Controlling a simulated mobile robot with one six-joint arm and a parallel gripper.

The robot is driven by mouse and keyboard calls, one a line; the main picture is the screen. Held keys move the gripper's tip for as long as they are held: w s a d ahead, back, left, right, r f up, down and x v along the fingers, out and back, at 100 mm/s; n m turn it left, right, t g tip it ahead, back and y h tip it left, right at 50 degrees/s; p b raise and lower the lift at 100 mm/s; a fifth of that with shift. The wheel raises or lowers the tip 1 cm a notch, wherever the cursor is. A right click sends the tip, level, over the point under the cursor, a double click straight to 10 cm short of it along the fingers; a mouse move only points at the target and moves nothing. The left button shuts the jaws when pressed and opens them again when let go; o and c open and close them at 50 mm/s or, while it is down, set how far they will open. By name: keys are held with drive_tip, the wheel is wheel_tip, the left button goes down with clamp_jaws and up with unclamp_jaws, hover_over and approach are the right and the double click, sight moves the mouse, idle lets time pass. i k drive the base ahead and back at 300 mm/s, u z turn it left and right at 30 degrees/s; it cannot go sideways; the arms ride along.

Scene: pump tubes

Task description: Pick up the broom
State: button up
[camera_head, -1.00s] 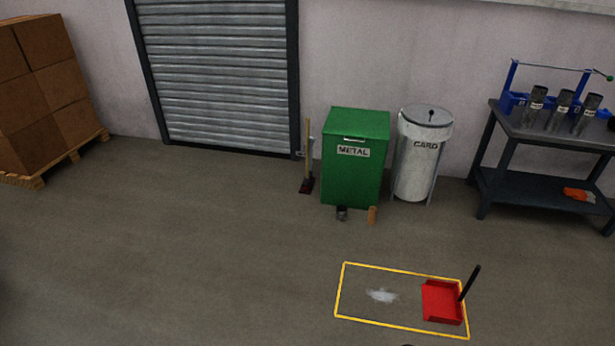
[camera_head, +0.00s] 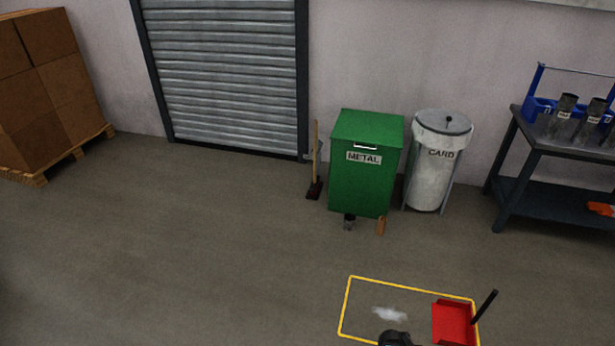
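The broom (camera_head: 315,160) stands upright against the wall, between the shutter door and the green METAL bin. It has a thin pale wooden handle and a dark reddish-brown head (camera_head: 314,190) resting on the floor. A dark rounded part, probably of my arm, shows at the bottom edge in front of the yellow outline. My gripper's fingers cannot be made out.
The green METAL bin (camera_head: 366,185) stands close to the broom's right, with the CARD bin (camera_head: 435,175) beyond. Small items lie at its foot. A red dustpan (camera_head: 452,322) and white powder (camera_head: 390,314) lie within a yellow floor outline (camera_head: 345,305). Floor left of the broom is clear.

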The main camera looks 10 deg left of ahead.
sight(315, 183)
drive_tip(key=u, duration=0.4)
drive_tip(key=i, duration=0.8)
drive_tip(key=u, duration=0.65)
drive_tip(key=i, duration=0.95)
drive_tip(key=u, duration=0.45)
drive_tip(key=i, duration=1.4)
drive_tip(key=u, duration=0.05)
